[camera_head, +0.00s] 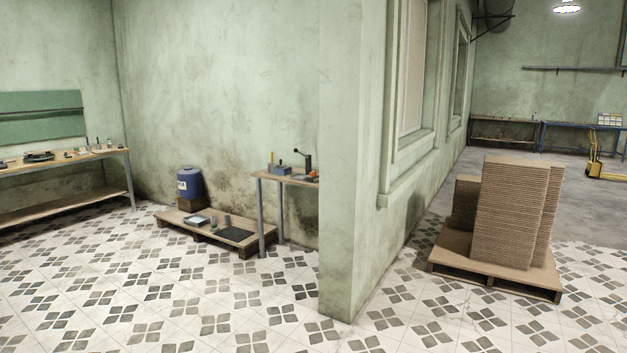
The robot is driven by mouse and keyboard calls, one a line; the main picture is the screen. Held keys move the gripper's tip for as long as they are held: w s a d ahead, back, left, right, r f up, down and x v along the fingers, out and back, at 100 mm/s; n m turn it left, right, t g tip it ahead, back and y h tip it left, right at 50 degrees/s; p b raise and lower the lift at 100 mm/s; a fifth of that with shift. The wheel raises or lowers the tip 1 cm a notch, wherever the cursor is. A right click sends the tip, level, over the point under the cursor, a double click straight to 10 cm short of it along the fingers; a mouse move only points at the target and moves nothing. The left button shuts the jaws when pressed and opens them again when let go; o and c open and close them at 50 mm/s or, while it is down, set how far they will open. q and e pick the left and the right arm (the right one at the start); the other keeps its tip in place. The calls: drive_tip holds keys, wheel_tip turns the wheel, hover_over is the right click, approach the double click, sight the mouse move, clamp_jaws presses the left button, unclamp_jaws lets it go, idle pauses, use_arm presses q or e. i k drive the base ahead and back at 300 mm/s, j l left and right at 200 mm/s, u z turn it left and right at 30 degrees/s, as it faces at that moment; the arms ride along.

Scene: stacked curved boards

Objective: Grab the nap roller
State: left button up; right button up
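I cannot make out a nap roller for certain in the head view. Small items lie on the long workbench (62,168) at the left, too small to name surely. A small table (262,177) by the wall holds a grey-blue tool (283,170), a dark upright piece with a handle (307,160) and a small orange item. Neither of my grippers shows.
A wall end (350,200) juts forward mid-view and splits the space. Right of it, stacked brown boards (512,215) stand on a pallet (490,284). A blue table (580,126) and a yellow cart (596,168) are far back. The tiled floor (150,300) in front is clear.

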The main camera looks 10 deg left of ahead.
sight(312, 174)
drive_tip(key=i+u, duration=0.45)
drive_tip(key=i, duration=0.65)
drive_tip(key=i+j+u, duration=0.15)
drive_tip(key=i, duration=0.75)
drive_tip(key=i+u, duration=0.2)
drive_tip(key=i, duration=0.7)
drive_tip(key=i+l+u, duration=0.15)
drive_tip(key=i, duration=0.75)
drive_tip(key=i+z, duration=0.15)
drive_tip(key=i, duration=0.3)
drive_tip(key=i+j+z, duration=0.15)
drive_tip(key=i, duration=0.25)
drive_tip(key=i+j+z, duration=0.2)
drive_tip(key=i, duration=0.25)
drive_tip(key=l, duration=0.1)
